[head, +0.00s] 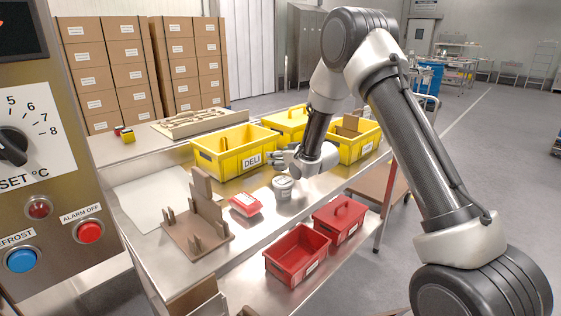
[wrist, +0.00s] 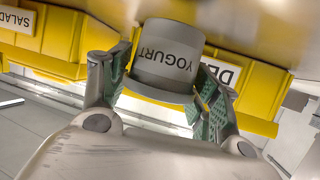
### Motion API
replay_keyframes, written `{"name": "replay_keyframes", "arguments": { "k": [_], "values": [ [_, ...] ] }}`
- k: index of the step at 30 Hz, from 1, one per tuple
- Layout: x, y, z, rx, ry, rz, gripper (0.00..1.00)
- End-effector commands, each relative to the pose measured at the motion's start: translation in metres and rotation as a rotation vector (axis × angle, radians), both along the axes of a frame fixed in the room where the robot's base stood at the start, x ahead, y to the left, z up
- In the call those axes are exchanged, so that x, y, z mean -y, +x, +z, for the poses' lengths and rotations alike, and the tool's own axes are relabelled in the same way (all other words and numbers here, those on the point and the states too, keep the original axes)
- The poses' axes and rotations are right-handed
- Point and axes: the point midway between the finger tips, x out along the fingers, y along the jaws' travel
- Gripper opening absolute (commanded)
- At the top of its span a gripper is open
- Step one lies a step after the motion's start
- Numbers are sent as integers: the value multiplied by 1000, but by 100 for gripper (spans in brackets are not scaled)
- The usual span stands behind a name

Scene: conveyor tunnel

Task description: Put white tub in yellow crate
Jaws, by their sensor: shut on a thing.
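The white tub (wrist: 168,58), marked YOGURT, is between the two fingers of my gripper (wrist: 160,100) in the wrist view, which looks upside down. The fingers are shut on its sides near the wide rim. In the head view my gripper (head: 276,159) is low over the table, in front of the yellow crate (head: 231,163) marked DELI. A small white tub (head: 283,189) shows just below the fingers there; I cannot tell whether it is the held one. Part of the DELI crate (wrist: 255,85) also shows behind the tub in the wrist view.
A red-and-white pack (head: 245,204) and brown rack (head: 197,236) are at the front. Red crates (head: 297,254) sit lower down. My arm crosses the right side.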

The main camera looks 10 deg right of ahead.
Motion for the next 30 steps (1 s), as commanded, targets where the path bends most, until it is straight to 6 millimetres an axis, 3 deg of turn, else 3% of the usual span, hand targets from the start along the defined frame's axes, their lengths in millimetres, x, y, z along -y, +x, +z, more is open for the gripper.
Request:
{"name": "replay_keyframes", "arguments": {
  "k": [3,14,15,17,18,30],
  "values": [
    [0,0,-16,0,1,0,19],
    [0,0,-20,1,1,0,19],
    [0,0,-19,1,1,-1,69],
    [0,0,-19,1,1,-1,80],
    [0,0,-19,1,1,-1,83],
    [1,-2,-15,0,1,-1,83]
  ]
}}
